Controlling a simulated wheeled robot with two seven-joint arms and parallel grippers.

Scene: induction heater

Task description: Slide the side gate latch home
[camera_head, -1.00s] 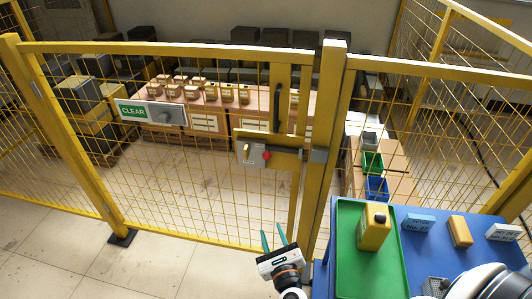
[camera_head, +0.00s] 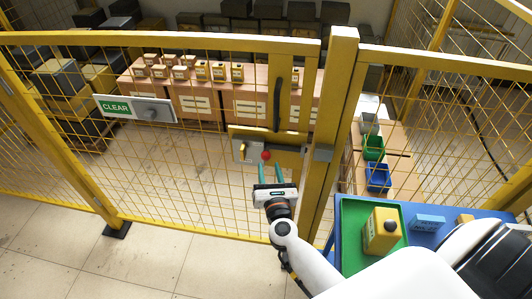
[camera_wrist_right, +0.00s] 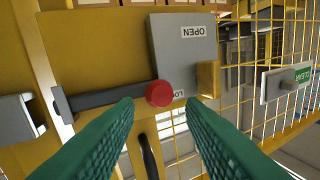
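The side gate latch is a dark bolt (camera_head: 287,148) with a red knob (camera_head: 266,155) on a yellow plate on the gate. In the right wrist view the red knob (camera_wrist_right: 159,94) sits at the end of the dark bolt (camera_wrist_right: 110,97), beside a grey plate (camera_wrist_right: 184,50) marked OPEN and a partly hidden LOCK label. The bolt's other end stands apart from the grey keeper (camera_wrist_right: 18,118) on the post. My right gripper (camera_head: 270,172), with teal fingers, is open just below the knob, which shows between its fingertips (camera_wrist_right: 160,105). My left gripper is out of view.
The yellow gate post (camera_head: 334,130) stands right of the latch. A blue table (camera_head: 440,240) with a green tray (camera_head: 352,225) and yellow container (camera_head: 382,231) is at lower right. A CLEAR sign (camera_head: 116,107) hangs on the mesh left.

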